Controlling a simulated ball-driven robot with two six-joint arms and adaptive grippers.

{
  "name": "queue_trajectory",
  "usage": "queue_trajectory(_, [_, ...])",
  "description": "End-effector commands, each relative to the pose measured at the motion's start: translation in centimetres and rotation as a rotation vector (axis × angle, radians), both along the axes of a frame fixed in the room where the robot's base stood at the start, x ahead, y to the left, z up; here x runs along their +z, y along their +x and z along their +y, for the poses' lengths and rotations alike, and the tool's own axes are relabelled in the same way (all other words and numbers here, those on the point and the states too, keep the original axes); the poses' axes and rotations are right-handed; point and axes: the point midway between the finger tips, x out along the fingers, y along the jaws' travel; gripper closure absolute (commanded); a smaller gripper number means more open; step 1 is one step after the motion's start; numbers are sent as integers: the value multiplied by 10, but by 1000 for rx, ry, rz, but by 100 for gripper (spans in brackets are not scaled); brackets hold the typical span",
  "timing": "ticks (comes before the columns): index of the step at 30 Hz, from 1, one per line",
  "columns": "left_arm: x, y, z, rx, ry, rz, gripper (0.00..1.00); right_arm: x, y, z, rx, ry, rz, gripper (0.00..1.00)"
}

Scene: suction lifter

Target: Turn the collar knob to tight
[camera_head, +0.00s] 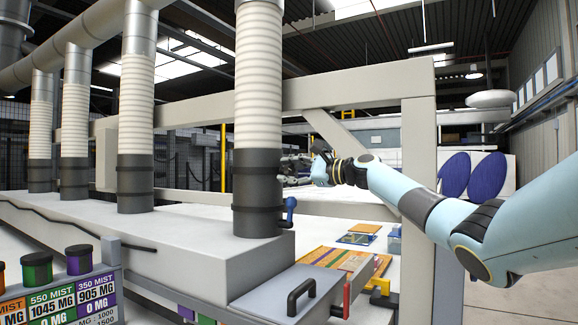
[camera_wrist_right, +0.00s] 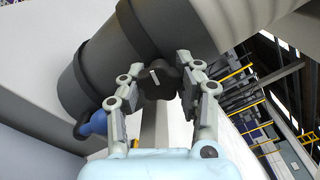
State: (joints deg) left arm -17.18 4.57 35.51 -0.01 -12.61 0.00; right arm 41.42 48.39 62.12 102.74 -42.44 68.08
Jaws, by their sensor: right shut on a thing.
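The dark collar knob (camera_wrist_right: 156,84) with a white pointer line sits on the dark collar (camera_wrist_right: 95,88) in the right wrist view. My right gripper (camera_wrist_right: 160,82) has its two fingers on either side of the knob and is shut on it. In the head view, the same gripper (camera_head: 294,171) reaches from the right to the near hose's dark collar (camera_head: 257,190). The knob is too small and covered to make out there. A blue lever (camera_head: 290,205) stands below the gripper; it also shows in the wrist view (camera_wrist_right: 94,123). My left gripper is not in view.
Several ribbed hoses with dark collars stand on the long white bench (camera_head: 165,240). A grey lid with a black handle (camera_head: 301,297) is at the front. Coloured panels (camera_head: 340,265) lie right of it. Labelled jars (camera_head: 79,260) stand at lower left.

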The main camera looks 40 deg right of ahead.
Motion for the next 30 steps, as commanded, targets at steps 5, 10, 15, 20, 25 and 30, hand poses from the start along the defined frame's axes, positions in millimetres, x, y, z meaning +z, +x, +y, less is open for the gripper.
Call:
queue_trajectory(5, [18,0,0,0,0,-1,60,3,0,-1,-3,161,48,99])
queue_trajectory(10, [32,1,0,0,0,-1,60,2,0,0,-3,318,93,99])
queue_trajectory(15, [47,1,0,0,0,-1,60,2,0,0,-3,472,137,99])
queue_trajectory(20, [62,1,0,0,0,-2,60,2,-1,1,-2,619,181,99])
queue_trajectory(25, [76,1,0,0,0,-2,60,1,-1,2,-2,773,225,99])
queue_trajectory(30, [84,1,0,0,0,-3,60,-1,-1,2,-2,915,266,99])
